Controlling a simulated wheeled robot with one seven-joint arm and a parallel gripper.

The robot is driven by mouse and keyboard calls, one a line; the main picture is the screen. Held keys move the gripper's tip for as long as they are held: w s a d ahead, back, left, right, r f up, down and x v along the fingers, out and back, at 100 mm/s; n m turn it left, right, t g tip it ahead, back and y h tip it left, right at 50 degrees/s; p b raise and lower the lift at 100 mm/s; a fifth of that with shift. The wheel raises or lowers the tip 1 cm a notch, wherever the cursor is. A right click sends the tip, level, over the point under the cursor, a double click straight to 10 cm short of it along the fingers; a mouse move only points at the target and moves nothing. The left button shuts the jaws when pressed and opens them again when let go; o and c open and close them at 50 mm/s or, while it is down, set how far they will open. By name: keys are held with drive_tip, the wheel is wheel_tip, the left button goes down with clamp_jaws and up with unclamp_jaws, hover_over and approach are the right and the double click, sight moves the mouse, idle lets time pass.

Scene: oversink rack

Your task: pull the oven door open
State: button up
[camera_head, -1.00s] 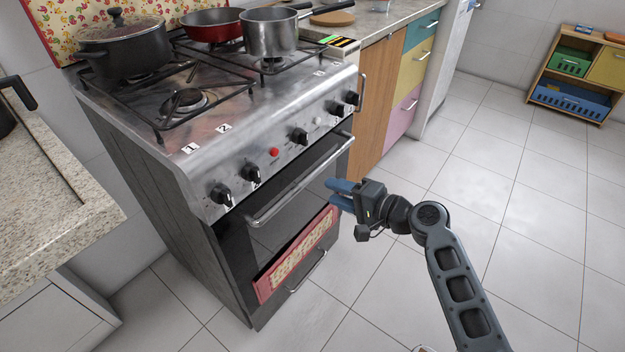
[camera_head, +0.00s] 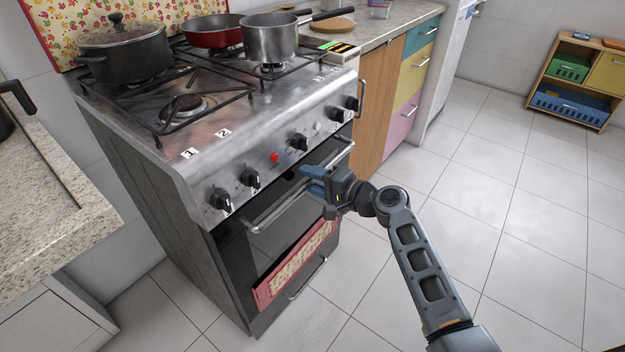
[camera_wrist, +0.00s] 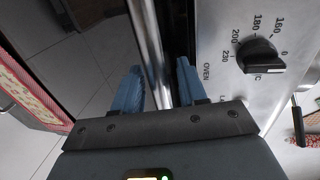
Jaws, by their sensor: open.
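The oven (camera_head: 262,262) stands below the stove top, with a dark glass door. The door looks closed or almost closed. Its long metal handle (camera_head: 275,213) runs along the top edge; the handle also shows in the wrist view (camera_wrist: 150,50). My gripper (camera_head: 308,178) is at the right half of the handle. In the wrist view its two blue fingers (camera_wrist: 160,88) are apart, one on each side of the handle bar. The jaws are open; I cannot tell whether a finger touches the bar.
Black knobs (camera_head: 299,141) line the steel panel just above the handle. A red patterned towel (camera_head: 290,272) hangs low on the oven front. Pots (camera_head: 270,38) stand on the stove. The tiled floor (camera_head: 480,200) to the right is clear.

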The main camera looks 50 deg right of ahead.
drive_tip(key=shift+c, duration=0.4)
clamp_jaws()
drive_tip(key=shift+s+f, duration=0.1)
